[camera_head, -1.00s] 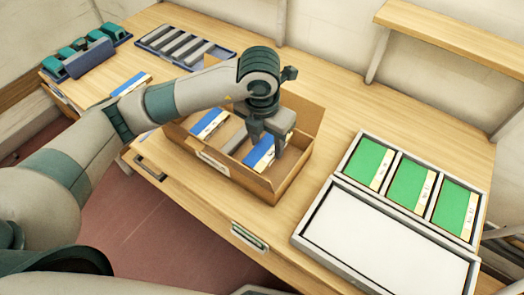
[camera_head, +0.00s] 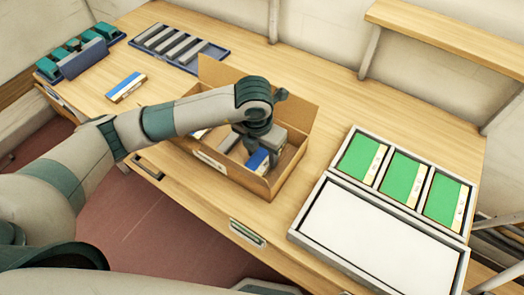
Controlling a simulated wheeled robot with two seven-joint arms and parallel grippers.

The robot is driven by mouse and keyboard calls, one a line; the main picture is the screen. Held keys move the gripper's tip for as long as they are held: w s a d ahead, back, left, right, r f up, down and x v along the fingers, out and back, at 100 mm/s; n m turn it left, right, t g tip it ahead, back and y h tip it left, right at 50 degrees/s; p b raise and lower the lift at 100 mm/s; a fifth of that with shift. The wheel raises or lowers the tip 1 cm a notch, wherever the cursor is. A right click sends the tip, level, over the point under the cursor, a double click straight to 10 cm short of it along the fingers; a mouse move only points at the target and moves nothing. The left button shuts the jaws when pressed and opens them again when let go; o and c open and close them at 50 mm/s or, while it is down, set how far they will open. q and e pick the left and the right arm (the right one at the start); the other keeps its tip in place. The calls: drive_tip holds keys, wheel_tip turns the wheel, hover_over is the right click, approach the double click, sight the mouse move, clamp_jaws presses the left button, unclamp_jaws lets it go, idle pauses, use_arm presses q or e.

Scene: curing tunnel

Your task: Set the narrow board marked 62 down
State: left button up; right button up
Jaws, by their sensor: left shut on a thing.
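A narrow board with a blue face (camera_head: 257,161) is inside the open cardboard box (camera_head: 272,190), in its right part. Its number is too small to read. My left gripper (camera_head: 262,147) reaches down into the box from above and is shut on this board. The arm and wrist hide the board's upper end and part of the box. I cannot tell whether the board touches the box floor. My right gripper is not in view.
A blue and white board (camera_head: 126,87) lies on the table (camera_head: 330,100). A dark tray (camera_head: 222,56) with grey bars stands behind. A white tray (camera_head: 300,236) holding green boards (camera_head: 407,182) stands right.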

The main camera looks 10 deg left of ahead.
sight(260, 160)
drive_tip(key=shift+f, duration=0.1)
use_arm(q)
drive_tip(key=shift+f, duration=0.2)
drive_tip(key=o, duration=1)
drive_tip(key=shift+r, duration=0.1)
drive_tip(key=shift+o, duration=0.2)
drive_tip(key=shift+r, duration=0.2)
wheel_tip(260, 160, up, 12)
drive_tip(key=s+b, duration=0.1)
drive_tip(key=b, duration=0.2)
drive_tip(key=shift+s+a+b, duration=0.2)
drive_tip(key=shift+a+b, duration=0.1)
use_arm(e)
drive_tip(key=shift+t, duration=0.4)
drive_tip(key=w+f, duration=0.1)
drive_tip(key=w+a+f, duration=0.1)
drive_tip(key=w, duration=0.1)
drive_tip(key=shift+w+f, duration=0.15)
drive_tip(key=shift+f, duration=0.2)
use_arm(q)
drive_tip(key=shift+f, duration=0.1)
